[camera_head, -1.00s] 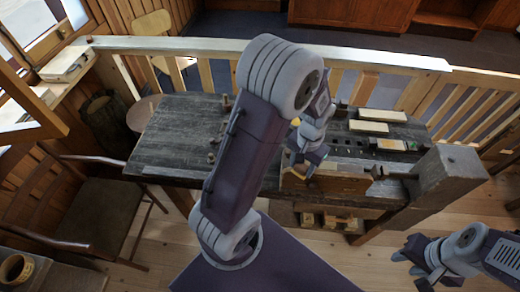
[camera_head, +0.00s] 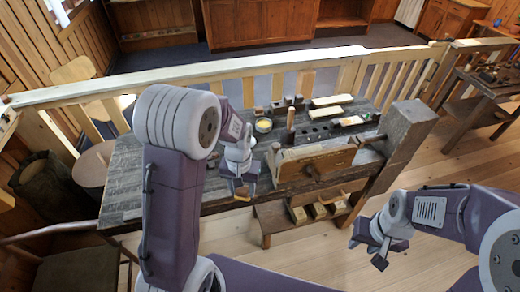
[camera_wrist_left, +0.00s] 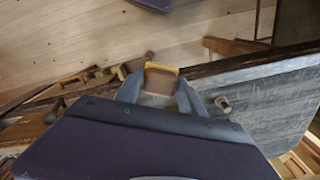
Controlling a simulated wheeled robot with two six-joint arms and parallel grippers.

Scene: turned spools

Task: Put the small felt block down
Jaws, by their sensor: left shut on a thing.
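The small felt block (camera_wrist_left: 160,79), brown with a yellow edge, sits between the two fingers of my left gripper (camera_wrist_left: 158,90) in the left wrist view. In the head view my left gripper (camera_head: 242,190) hangs near the front edge of the dark workbench (camera_head: 130,196), with a bit of the block (camera_head: 242,198) showing at its tips. I cannot tell its exact height above the bench. My right gripper (camera_head: 376,252) is empty over the wooden floor at the lower right; its jaw opening is unclear.
The bench's back right holds pale boards (camera_head: 332,100), a row of dark holes, a yellow-topped round tin (camera_head: 264,125) and an upright handled tool (camera_head: 291,118). A wooden vise (camera_head: 318,162) and thick post (camera_head: 408,130) bound the right. The bench's left part looks mostly clear.

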